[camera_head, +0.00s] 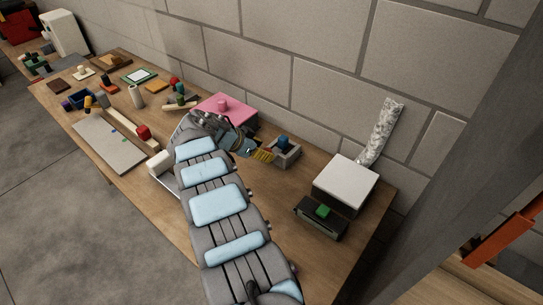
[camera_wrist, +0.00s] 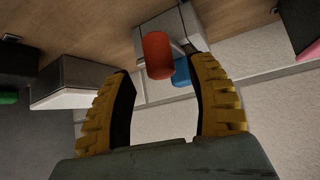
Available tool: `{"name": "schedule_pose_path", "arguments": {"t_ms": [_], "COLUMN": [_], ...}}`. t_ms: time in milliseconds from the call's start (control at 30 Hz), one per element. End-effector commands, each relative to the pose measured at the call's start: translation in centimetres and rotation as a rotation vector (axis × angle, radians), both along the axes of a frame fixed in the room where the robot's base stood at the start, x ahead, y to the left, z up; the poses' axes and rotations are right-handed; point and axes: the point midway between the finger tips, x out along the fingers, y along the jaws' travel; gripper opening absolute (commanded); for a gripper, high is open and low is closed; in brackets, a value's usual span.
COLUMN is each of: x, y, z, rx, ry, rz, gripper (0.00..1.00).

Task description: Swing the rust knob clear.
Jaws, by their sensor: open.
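The rust knob (camera_wrist: 157,55) shows in the wrist view as a rounded red-orange block in front of a grey housing (camera_wrist: 178,22). A blue block (camera_wrist: 181,72) sits just behind it. My gripper (camera_wrist: 164,68) is open, with its yellow ridged fingers on either side of the knob; I cannot tell whether either touches it. In the head view my gripper (camera_head: 262,155) is beside the grey housing (camera_head: 290,157) with the blue block (camera_head: 283,142). The rust knob cannot be made out there and seems hidden by my gripper.
A white-topped box (camera_head: 346,182) and a dark unit with a green knob (camera_head: 323,211) stand to the right. A pink block (camera_head: 224,108) is behind my wrist. The wall is close behind. A board with a red knob (camera_head: 143,132) and several small items lie left.

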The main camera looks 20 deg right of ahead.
Motion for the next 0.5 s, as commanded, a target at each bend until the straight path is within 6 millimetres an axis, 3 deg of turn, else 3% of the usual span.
{"name": "schedule_pose_path", "arguments": {"t_ms": [200,500], "x": [0.3,0.6], "y": [-1.5,-2.5], "z": [-2.0,-3.1], "rx": [-0.003,-0.002], "ry": [-0.002,-0.002], "rz": [0.0,0.001], "gripper": [0.57,0.57]}}
